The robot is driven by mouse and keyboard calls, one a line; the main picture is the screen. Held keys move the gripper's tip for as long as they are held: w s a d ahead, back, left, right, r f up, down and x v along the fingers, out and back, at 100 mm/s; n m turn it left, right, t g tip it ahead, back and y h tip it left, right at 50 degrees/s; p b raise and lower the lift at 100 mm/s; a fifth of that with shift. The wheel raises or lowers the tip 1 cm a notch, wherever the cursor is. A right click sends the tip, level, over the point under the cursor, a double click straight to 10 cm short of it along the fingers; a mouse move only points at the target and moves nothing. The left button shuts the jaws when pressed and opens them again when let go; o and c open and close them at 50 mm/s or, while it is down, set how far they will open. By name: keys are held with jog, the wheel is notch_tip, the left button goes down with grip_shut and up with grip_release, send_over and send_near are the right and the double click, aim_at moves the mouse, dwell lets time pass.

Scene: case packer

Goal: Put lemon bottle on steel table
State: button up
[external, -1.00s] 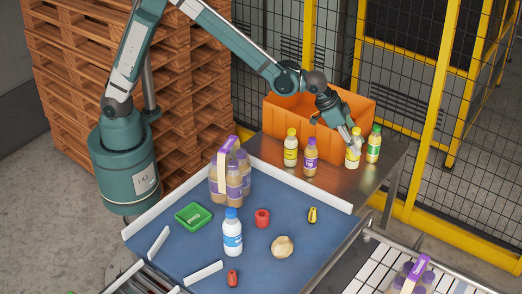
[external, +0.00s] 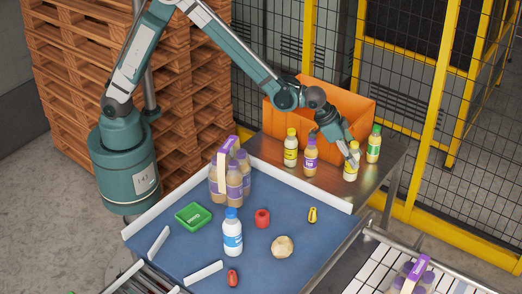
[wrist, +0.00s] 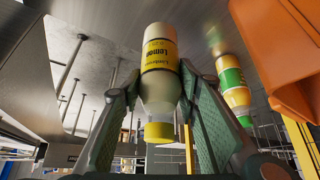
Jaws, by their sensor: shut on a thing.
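The lemon bottle (external: 350,172) has a yellow cap and a yellow label reading "Lemon". My gripper (external: 353,161) reaches down over it from above and is shut on it. In the wrist view the lemon bottle (wrist: 159,62) sits between the two fingers, cap toward the camera. It is upright or nearly so, at the steel table (external: 324,184). I cannot tell whether its base touches the tabletop. The fingers hide part of the bottle in the external view.
On the steel table stand another yellow-capped bottle (external: 291,148), a purple-capped bottle (external: 310,158) and a green-capped bottle (external: 374,145). An orange crate (external: 300,112) is behind them. The blue conveyor (external: 190,245) holds several items. The table's front right is clear.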

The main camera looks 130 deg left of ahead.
dwell(0.3)
jog(key=shift+f, duration=1.9)
jog(key=shift+f, duration=0.15)
jog(key=o, duration=1.1)
jog(key=shift+c, duration=0.2)
jog(key=v, duration=1.2)
jog(key=shift+d+r, duration=0.1)
jog(key=shift+r, duration=0.15)
